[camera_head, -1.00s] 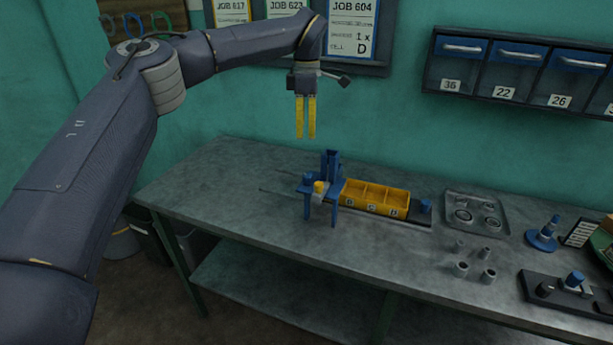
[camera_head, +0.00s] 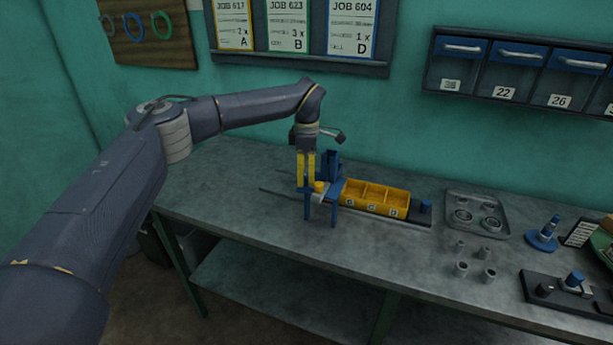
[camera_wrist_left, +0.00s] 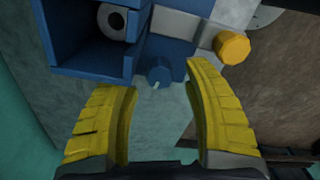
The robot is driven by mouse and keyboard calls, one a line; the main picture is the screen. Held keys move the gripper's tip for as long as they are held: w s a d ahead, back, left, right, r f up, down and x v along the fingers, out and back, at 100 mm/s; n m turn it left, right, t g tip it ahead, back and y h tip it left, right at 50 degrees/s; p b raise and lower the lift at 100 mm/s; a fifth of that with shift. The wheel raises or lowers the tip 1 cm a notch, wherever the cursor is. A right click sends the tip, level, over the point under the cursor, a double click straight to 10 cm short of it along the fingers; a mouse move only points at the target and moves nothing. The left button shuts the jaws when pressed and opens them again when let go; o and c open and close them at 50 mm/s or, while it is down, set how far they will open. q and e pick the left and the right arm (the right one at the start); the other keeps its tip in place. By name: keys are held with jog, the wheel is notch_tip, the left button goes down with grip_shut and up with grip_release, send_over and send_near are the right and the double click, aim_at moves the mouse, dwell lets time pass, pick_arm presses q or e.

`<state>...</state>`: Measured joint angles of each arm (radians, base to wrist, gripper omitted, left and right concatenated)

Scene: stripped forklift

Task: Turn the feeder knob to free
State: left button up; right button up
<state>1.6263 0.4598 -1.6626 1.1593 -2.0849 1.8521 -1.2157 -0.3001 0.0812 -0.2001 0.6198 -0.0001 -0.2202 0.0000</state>
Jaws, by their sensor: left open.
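The blue feeder (camera_head: 331,164) stands on the bench, with a yellow knob (camera_head: 319,187) on its front. In the left wrist view a small round blue knob (camera_wrist_left: 158,74) with a white mark sits on the feeder body, and the yellow knob (camera_wrist_left: 232,47) is to its right. My left gripper (camera_head: 306,184) points down over the feeder's left side and hides the blue knob in the head view. Its yellow fingers (camera_wrist_left: 164,80) are open, with the blue knob between and beyond their tips; contact is not visible. My right gripper is in neither view.
A yellow bin (camera_head: 375,197) with lettered compartments adjoins the feeder on the right. The bench left of the feeder is mostly clear.

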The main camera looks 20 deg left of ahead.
pick_arm(q)
jog(key=shift+f, duration=0.35)
